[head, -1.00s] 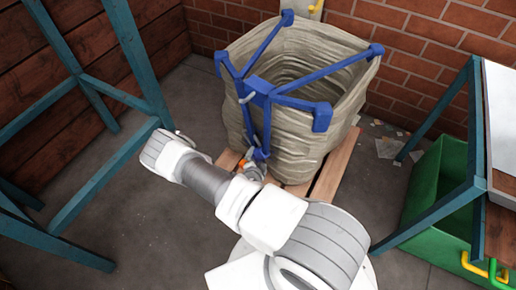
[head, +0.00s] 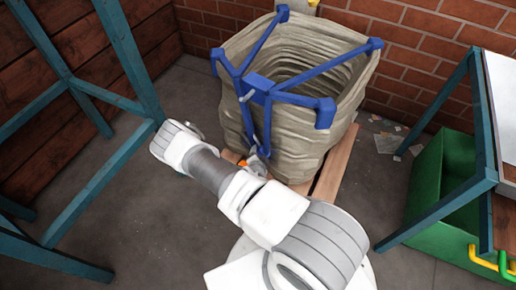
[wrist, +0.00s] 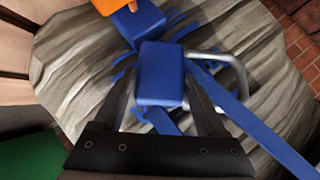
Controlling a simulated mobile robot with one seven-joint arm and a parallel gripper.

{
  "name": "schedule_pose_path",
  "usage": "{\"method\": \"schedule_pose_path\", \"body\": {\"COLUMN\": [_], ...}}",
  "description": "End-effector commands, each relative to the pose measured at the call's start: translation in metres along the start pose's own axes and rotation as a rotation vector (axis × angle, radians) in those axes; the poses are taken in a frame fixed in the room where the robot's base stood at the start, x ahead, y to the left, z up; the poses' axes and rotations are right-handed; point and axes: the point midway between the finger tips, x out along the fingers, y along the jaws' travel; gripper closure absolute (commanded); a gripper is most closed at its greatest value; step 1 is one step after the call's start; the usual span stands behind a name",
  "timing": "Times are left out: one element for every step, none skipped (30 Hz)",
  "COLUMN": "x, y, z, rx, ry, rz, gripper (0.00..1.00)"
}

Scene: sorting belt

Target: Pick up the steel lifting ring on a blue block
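In the wrist view a blue block (wrist: 160,75) lies straight ahead, against the bag. A bent steel ring (wrist: 236,70) sticks out beside it to the right. My gripper (wrist: 160,103) is open, its two dark fingers apart on either side of the block's near part; I see no clear grip. In the head view my forearm hides most of the gripper, low at the front of the bag. A blue block (head: 258,83) with a small steel loop (head: 246,97) shows higher on the bag's front; I cannot tell whether it is the same one.
Blue straps (head: 328,70) cross the open top of a large beige bag (head: 225,105) on a wooden pallet (head: 335,165). An orange piece (wrist: 110,4) is near the block. A teal frame (head: 130,50) stands left; a green bin (head: 440,180) stands right.

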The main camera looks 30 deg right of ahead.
Motion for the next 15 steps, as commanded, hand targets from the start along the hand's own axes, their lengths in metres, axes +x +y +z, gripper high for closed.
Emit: {"method": "schedule_pose_path", "body": {"x": [0.0, 0.0, 0.0, 0.0, -0.0001, -0.0001, -0.0001, -0.0001, -0.0001, -0.0001, -0.0001, -0.0001, -0.0001, -0.0001, -0.0001], "y": [0.0, 0.0001, 0.0001, 0.0001, 0.0001, 0.0001, 0.0001, 0.0001, 0.0001, 0.0001, 0.0001, 0.0001, 0.0001, 0.0001, 0.0001], "z": [0.0001, 0.0001, 0.0001, 0.0001, 0.0001, 0.0001, 0.0001, 0.0, 0.0, 0.0, 0.0, 0.0, 0.0, 0.0, -0.0001], "rx": [0.0, 0.0, 0.0, 0.0, 0.0, 0.0, 0.0, 0.001, 0.001, 0.001, 0.001, 0.001, 0.001, 0.001, 0.001], "ry": [0.0, 0.0, 0.0, 0.0, 0.0, 0.0, 0.0, 0.0, 0.0, 0.0, 0.0, 0.0, 0.0, 0.0, 0.001], "rz": [0.0, 0.0, 0.0, 0.0, 0.0, 0.0, 0.0, 0.0, 0.0, 0.0, 0.0, 0.0, 0.0, 0.0, 0.0], "gripper": [0.36, 0.41, 0.49, 0.54, 0.59, 0.67, 0.72, 0.77, 0.85, 0.9, 0.95, 1.0, 1.0, 1.0, 1.0]}}
